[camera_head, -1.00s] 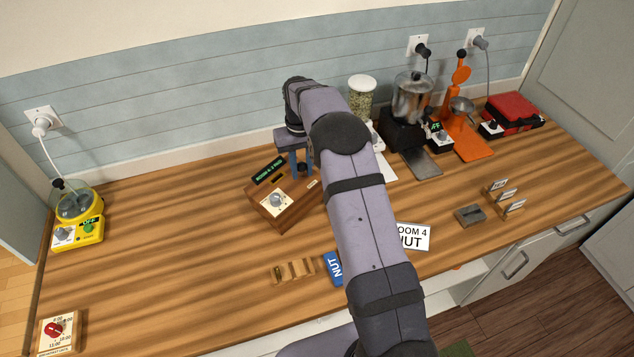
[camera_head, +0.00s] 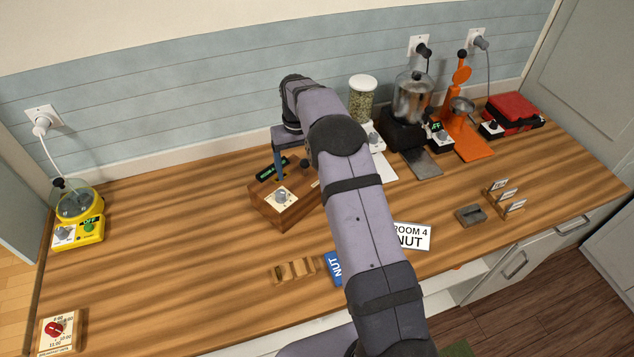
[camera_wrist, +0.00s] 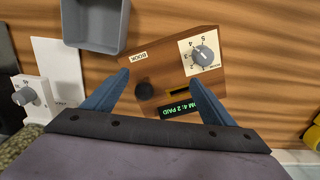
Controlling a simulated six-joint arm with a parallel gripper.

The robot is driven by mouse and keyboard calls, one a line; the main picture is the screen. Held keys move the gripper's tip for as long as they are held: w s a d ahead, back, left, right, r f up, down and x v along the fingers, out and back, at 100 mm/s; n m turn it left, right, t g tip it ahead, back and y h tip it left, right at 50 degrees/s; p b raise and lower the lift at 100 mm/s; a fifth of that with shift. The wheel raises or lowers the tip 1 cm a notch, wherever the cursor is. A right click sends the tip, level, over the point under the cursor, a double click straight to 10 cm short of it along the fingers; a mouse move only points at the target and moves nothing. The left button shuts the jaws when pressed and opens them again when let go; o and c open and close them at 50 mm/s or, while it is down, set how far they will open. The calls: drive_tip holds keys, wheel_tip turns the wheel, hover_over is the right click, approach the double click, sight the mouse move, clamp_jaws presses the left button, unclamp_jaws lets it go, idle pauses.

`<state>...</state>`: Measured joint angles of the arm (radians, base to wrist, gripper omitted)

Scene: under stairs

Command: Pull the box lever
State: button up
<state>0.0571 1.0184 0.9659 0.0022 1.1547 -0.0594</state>
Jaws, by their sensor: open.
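The wooden box (camera_head: 285,213) stands near the middle of the counter, with a dial, a green-lit display and a slot on top. In the wrist view the box (camera_wrist: 195,118) shows a "BOOK" label and a display reading "M 4: 2 PAID". Its lever's round black knob (camera_wrist: 144,91) lies in the space between my fingers, nearer the left one; it also shows in the head view (camera_head: 304,162). My gripper (camera_wrist: 157,79) is open and empty above the box. Contact with the knob cannot be told. My arm hides the box's right side in the head view.
A grey tray (camera_wrist: 95,28) sits beside the box in the wrist view. A white dial device (camera_wrist: 27,97) is at its left. The counter's left middle is clear.

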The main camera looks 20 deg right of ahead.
drive_tip(key=shift+d, duration=0.1)
wheel_tip(320, 180, up, 8)
idle(0.7)
idle(0.4)
drive_tip(key=s+a+f+b, duration=0.1)
drive_tip(key=s+f+b, duration=0.2)
drive_tip(key=s, duration=0.8)
drive_tip(key=s+a+f+b, duration=0.1)
drive_tip(key=s+f+b, duration=0.2)
drive_tip(key=s, duration=0.8)
drive_tip(key=s+a+f+b, duration=0.1)
drive_tip(key=s+f+b, duration=0.2)
drive_tip(key=s, duration=0.9)
wheel_tip(320, 180, down, 3)
drive_tip(key=shift+a+f+b, duration=0.1)
drive_tip(key=shift+a+b, duration=0.05)
drive_tip(key=shift+b, duration=0.2)
